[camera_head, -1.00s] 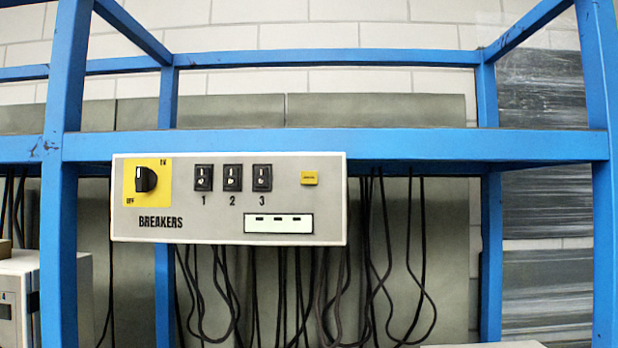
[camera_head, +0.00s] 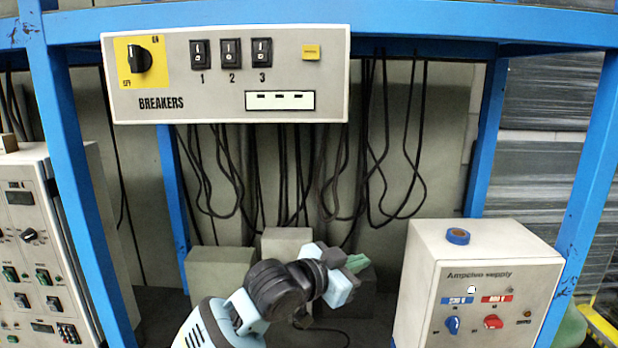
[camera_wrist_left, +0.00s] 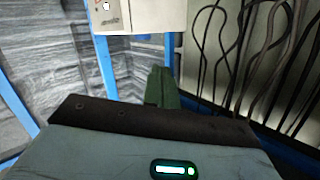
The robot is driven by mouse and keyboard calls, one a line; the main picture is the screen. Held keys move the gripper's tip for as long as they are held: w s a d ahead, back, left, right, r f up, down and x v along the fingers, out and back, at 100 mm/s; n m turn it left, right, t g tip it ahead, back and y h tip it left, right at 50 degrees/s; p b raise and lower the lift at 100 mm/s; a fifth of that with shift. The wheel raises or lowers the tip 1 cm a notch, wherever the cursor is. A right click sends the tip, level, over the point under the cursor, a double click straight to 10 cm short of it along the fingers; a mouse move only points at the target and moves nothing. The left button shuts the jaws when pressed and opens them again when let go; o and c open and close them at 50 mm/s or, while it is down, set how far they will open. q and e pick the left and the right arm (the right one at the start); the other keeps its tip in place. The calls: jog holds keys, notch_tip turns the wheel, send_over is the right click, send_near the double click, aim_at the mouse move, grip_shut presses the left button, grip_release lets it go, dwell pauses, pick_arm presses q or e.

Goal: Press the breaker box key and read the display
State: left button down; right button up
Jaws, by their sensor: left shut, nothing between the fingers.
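The breaker box (camera_head: 215,105), a pale panel marked BREAKERS, hangs on the blue rack at the upper left of the head view. Its small yellow key (camera_head: 311,52) sits at the upper right of the panel. Below it the display (camera_head: 280,100) is a white window with three dark dashes and no readable digits. My left gripper (camera_head: 356,263) is shut and empty, well below the panel and apart from it. Its green fingers also show in the left wrist view (camera_wrist_left: 161,88). My right gripper is out of view.
Black cables (camera_head: 285,180) hang below the panel. An Ampcivo supply box (camera_head: 425,275) with a blue tape roll (camera_head: 458,236) on top stands right of my left gripper. A control cabinet (camera_head: 75,225) stands at left. Blue rack posts (camera_head: 80,200) flank the space.

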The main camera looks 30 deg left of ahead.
aim_at(303, 52)
pick_arm(q)
notch_tip(303, 52, up, 22)
jog(key=s+a+f+m+t, duration=0.1)
jog(key=s+a+m+t, duration=0.1)
jog(key=s+a+r+t, duration=0.1)
jog(key=s+r, duration=0.4)
jog(key=r, duration=0.3)
jog(key=s+a+r+m+t, duration=0.1)
jog(key=s+r, duration=0.4)
jog(key=r, duration=0.3)
jog(key=shift+a+r+m+p, duration=0.2)
jog(key=shift+r+m+p, duration=0.1)
jog(key=shift+r+p, duration=0.1)
jog(key=shift+w, duration=0.1)
jog(key=shift+w+a+f, duration=0.1)
jog(key=shift+w+a, duration=0.65)
jog(key=shift+w, duration=0.45)
jog(key=shift+w+a+r, duration=0.1)
jog(key=shift+w+a, duration=0.7)
jog(key=shift+w, duration=0.45)
jog(key=shift+w+a+f, duration=0.1)
jog(key=shift+w+a, duration=0.65)
jog(key=shift+w, duration=0.45)
jog(key=shift+w+a, duration=0.2)
jog(key=shift+w, duration=0.15)
